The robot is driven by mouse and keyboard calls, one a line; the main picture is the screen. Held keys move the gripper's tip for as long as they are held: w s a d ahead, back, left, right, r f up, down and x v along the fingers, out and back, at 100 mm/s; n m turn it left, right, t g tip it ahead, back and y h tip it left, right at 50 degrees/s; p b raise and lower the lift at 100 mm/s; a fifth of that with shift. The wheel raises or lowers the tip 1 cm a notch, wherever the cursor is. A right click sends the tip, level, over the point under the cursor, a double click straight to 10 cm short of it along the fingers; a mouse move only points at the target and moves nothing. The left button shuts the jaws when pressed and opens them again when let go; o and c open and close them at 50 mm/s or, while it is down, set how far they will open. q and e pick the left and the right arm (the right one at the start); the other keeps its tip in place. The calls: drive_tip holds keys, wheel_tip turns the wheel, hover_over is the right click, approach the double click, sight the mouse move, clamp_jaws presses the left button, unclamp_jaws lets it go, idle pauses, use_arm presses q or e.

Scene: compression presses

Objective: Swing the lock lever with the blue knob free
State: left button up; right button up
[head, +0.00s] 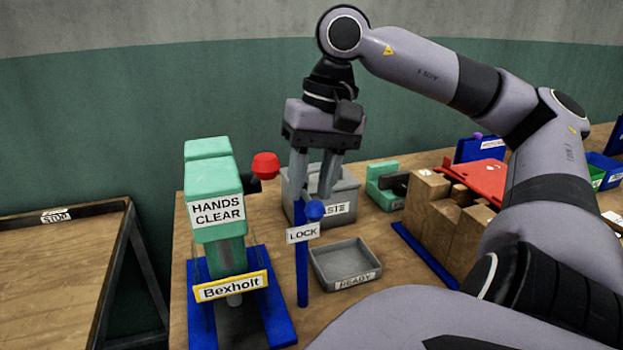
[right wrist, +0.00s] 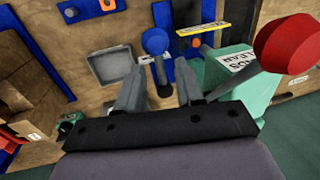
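I cannot tell whether a finger touches the knob. My left gripper is not in view.
The press's red knob (head: 265,165) stands close left of my right gripper; it looms at the right in the wrist view (right wrist: 292,44). A grey WASTE bin (head: 345,190) is behind, a grey READY tray (head: 345,262) to the right.

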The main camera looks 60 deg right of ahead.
wheel_tip(320, 180, up, 7)
drive_tip(key=d, duration=0.1)
drive_tip(key=shift+s+p, duration=0.4)
drive_tip(key=shift+f, duration=0.1)
idle(0.3)
